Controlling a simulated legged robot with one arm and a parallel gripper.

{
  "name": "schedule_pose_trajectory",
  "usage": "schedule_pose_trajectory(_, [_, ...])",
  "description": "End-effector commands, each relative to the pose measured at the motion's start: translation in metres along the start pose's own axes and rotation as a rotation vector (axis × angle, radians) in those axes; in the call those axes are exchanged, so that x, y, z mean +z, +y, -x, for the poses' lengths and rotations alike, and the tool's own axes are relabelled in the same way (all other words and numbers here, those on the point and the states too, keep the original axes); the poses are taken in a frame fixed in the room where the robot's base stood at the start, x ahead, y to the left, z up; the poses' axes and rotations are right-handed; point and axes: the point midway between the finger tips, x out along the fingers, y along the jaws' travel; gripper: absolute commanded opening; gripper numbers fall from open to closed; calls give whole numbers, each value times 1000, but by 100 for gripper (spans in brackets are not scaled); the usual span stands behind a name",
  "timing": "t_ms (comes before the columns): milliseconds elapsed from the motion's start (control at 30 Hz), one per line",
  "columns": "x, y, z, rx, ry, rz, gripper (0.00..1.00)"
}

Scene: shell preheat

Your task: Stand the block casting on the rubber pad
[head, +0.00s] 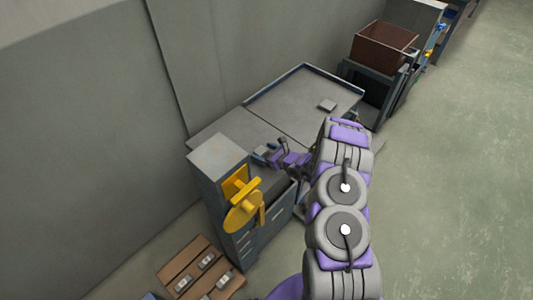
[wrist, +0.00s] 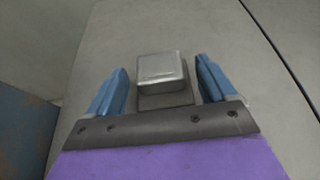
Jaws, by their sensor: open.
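In the wrist view a small grey metal block, which looks like the block casting (wrist: 162,70), sits between the two blue fingers of my gripper (wrist: 162,88). Its top is pale and its near side is darker. Gaps show on both sides, so the fingers are open and apart from it. In the head view my gripper (head: 266,153) is low over the near left part of the bench, and the block is too small there to make out clearly. A flat grey square piece (head: 327,105) lies on the far right of the bench; I cannot tell whether it is the rubber pad.
The grey bench (head: 290,104) has a raised rim at its far side and much bare top. A grey cabinet (head: 222,160) with a yellow fixture (head: 243,208) stands left of my arm. A brown bin (head: 384,46) is beyond the bench. Floor (head: 450,180) at right is clear.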

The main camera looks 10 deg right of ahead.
Motion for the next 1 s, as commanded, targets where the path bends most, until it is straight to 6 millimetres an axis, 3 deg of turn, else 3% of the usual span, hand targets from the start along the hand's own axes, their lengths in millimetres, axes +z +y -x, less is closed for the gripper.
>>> schedule_pose_trajectory(167, [1,-1,13,-3,1,-4,84])
schedule_pose_trajectory(500, [3,-1,80,-5,0,-5,84])
schedule_pose_trajectory(700, [1,-2,109,-4,-1,-3,84])
schedule_pose_trajectory(1000, [0,0,120,-1,1,1,84])
